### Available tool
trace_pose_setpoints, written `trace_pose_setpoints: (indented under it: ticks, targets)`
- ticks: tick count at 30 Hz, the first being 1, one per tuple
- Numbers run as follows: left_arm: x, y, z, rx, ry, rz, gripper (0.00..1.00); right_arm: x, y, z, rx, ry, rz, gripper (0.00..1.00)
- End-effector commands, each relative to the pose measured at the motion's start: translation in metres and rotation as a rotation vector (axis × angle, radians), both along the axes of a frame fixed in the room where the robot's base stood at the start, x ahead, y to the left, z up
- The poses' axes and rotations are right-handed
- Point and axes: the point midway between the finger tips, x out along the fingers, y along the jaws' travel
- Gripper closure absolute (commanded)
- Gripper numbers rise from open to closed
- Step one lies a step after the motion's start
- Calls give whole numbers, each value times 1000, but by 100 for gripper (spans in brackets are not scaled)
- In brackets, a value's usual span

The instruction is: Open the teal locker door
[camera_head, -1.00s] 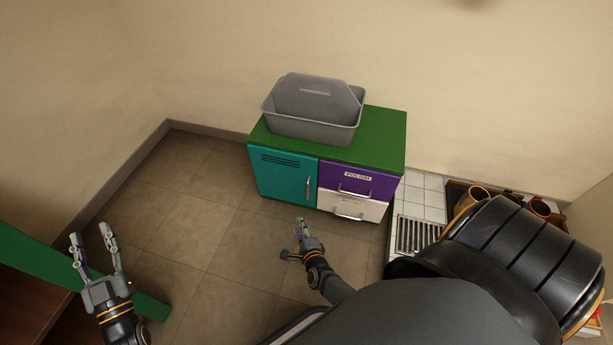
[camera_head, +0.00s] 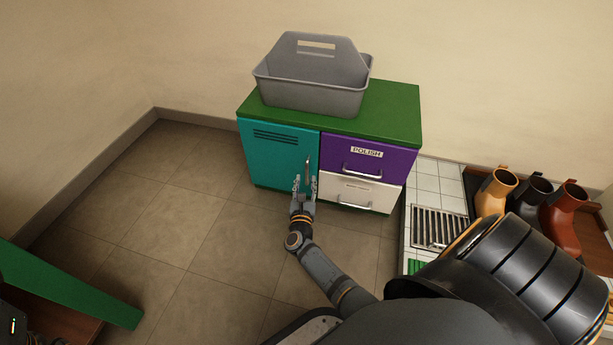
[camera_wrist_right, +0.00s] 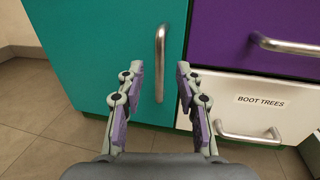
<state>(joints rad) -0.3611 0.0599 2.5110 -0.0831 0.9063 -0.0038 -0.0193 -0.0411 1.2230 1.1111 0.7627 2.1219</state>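The teal locker door (camera_head: 272,157) is shut, at the left of a low cabinet with a green top. Its vertical metal handle (camera_head: 307,169) is near the door's right edge; it also shows in the right wrist view (camera_wrist_right: 160,62). My right gripper (camera_head: 305,180) is open at the front of the door, with its fingers pointing at the handle. In the right wrist view my right gripper (camera_wrist_right: 157,75) has one finger on each side of the handle's line, with clear gaps; I cannot tell whether the handle is between the tips. My left gripper is not in view.
A purple drawer (camera_head: 340,152) and a white drawer (camera_head: 333,188) adjoin the door. A grey caddy (camera_head: 300,95) stands on the green top (camera_head: 390,115). Boots (camera_head: 497,187) and a floor grate (camera_head: 440,228) are at the right. A green-edged bench (camera_head: 60,280) is at lower left; floor between is clear.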

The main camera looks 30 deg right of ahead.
Motion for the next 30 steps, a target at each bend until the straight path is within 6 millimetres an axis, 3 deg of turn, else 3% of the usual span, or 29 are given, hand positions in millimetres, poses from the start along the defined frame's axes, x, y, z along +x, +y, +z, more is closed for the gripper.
trace_pose_setpoints:
  ticks: [7, 18, 26, 30]
  targets:
    - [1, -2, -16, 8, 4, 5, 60, 32, -25, -2, -1, 1, 1, 64]
    - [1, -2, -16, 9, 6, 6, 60, 38, -30, -1, 0, 1, 1, 64]
    - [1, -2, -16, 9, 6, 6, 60, 38, -30, -1, 0, 1, 1, 100]
    - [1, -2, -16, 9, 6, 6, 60, 38, -30, -1, -1, 2, 1, 100]
